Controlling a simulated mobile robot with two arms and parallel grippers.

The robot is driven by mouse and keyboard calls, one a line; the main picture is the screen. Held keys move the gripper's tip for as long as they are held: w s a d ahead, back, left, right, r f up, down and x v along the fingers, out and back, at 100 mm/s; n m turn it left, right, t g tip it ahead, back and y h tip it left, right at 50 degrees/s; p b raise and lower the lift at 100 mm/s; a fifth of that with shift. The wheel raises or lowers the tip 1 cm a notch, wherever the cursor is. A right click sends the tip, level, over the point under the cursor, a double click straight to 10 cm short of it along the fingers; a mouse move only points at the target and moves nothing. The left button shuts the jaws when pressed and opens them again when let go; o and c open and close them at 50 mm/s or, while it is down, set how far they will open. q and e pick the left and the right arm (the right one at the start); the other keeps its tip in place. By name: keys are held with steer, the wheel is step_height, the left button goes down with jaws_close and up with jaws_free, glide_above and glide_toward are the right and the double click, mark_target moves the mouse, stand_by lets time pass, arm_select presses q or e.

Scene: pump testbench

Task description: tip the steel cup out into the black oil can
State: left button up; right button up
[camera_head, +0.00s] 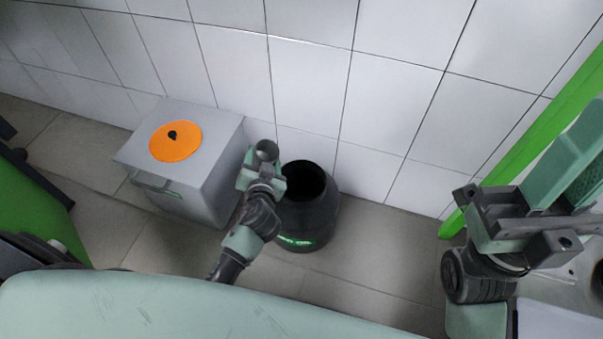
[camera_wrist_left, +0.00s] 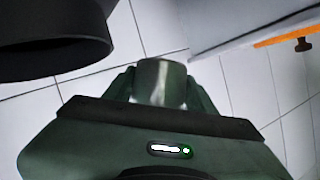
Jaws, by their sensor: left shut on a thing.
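The steel cup (camera_head: 266,152) is held in my left gripper (camera_head: 262,176), to the left of the oil can's mouth in the head view. Its round opening shows from above; I cannot see what is inside. In the left wrist view the cup (camera_wrist_left: 161,82) sits between the two fingers, its side reflecting light. The black oil can (camera_head: 308,228) stands upright on the floor with a wide, dark open mouth and green lettering. Its dark rim (camera_wrist_left: 55,55) shows at the upper left of the wrist view, apart from the cup. My right gripper (camera_head: 515,215) is at the right; its jaw state is unclear.
A grey box (camera_head: 205,185) with an orange round lid (camera_head: 175,142) stands left of the can. A white tiled wall (camera_head: 310,80) is close behind. A green post (camera_head: 520,160) rises at the right. The tiled floor (camera_head: 385,245) right of the can is clear.

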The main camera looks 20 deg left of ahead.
arm_select(q)
steer(key=shift+a+f+n, duration=0.3)
steer(key=shift+f, duration=0.4)
steer(key=a+n+h+p, duration=0.1)
steer(key=p, duration=0.1)
steer(key=shift+f+g+p, duration=0.15)
steer(key=shift+g+p, duration=0.15)
steer(key=shift+p, duration=0.1)
steer(key=shift+w+a+f+n+h+b, duration=0.15)
steer(key=shift+f+n+h+b, duration=0.15)
steer(key=shift+f, duration=0.7)
steer(key=shift+s+a+f+n+h+b, duration=0.15)
steer(key=shift+a+f+h+b, duration=0.15)
steer(key=shift+f, duration=0.65)
steer(key=shift+w+a+f+n+h+b, duration=0.1)
steer(key=shift+f+n+h+b, duration=0.25)
steer(key=shift+f, duration=0.65)
steer(key=shift+d, duration=0.1)
